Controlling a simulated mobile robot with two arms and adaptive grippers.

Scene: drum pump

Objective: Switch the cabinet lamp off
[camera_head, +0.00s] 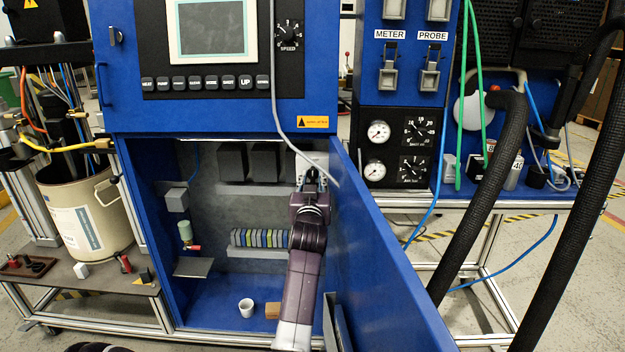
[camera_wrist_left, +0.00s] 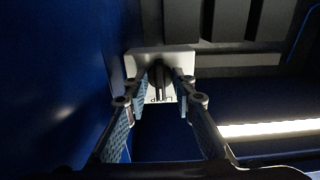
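The lamp switch is a dark knob (camera_wrist_left: 160,76) on a light plate (camera_wrist_left: 136,62) inside the open cabinet. The plate's label appears upside down in the left wrist view and is partly hidden. My left gripper (camera_wrist_left: 161,82) has its two fingers apart, one on each side of the knob; I cannot tell whether they touch it. In the head view my left gripper (camera_head: 311,177) is at the upper right of the cabinet interior and hides most of the switch. A bright strip, apparently the lit cabinet lamp (camera_wrist_left: 270,128), glows in the left wrist view. My right gripper is not seen.
The blue cabinet door (camera_head: 385,265) stands open right of my left arm. Dark boxes (camera_head: 263,162) are beside the switch, with a row of terminals (camera_head: 260,238) below. A white cup (camera_head: 246,307) stands on the cabinet floor. A grey cable (camera_head: 274,95) hangs in front.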

